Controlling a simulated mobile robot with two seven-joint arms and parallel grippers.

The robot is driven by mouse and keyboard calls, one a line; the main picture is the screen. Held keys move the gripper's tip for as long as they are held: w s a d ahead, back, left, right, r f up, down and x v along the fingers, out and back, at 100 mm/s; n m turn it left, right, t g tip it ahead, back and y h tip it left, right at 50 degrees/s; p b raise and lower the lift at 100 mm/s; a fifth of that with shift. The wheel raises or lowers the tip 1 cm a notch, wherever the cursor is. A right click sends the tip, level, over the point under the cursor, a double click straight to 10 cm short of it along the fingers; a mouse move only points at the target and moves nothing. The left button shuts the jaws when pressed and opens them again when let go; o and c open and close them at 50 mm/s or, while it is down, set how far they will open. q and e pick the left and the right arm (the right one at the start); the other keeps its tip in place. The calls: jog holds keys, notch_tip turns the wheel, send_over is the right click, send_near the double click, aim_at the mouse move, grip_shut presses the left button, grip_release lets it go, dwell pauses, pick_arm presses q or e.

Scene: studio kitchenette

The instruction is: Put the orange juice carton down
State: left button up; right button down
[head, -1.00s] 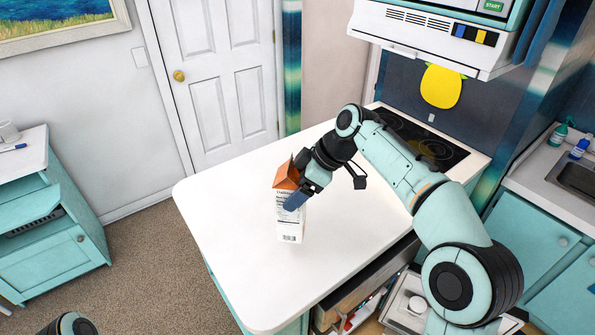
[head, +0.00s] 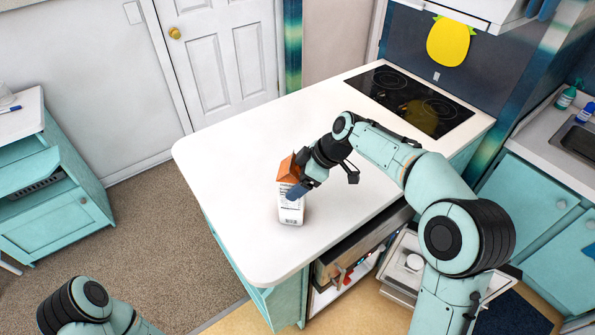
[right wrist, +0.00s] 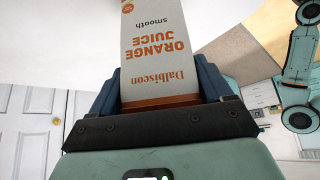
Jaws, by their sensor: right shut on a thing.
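The orange juice carton (head: 291,208) is white with an orange gabled top and is upright at the white countertop (head: 240,165). Whether its base touches the counter cannot be told for sure. My right gripper (head: 297,190) is shut on the carton near its top. In the right wrist view the carton (right wrist: 155,55) sits between the two dark blue fingers (right wrist: 168,82), its "Orange Juice" lettering upside down. Only part of my left arm shows at the bottom left of the head view; its gripper is out of view.
A black cooktop (head: 410,100) lies at the counter's far right. A teal cabinet (head: 55,205) stands at the left. The counter around the carton is clear.

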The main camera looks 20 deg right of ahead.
jog(key=shift+w+r, duration=0.15)
jog(key=shift+r, duration=0.05)
jog(key=shift+f, duration=0.15)
jog(key=shift+c, duration=0.5)
grip_release()
jog(key=shift+f, duration=0.1)
jog(key=shift+o, duration=0.5)
pick_arm(q)
jog(key=shift+w+r+p, duration=0.45)
jog(key=shift+w+r, duration=0.15)
jog(key=shift+w, duration=0.05)
pick_arm(e)
jog(key=v, duration=1.2)
jog(key=shift+r, duration=0.2)
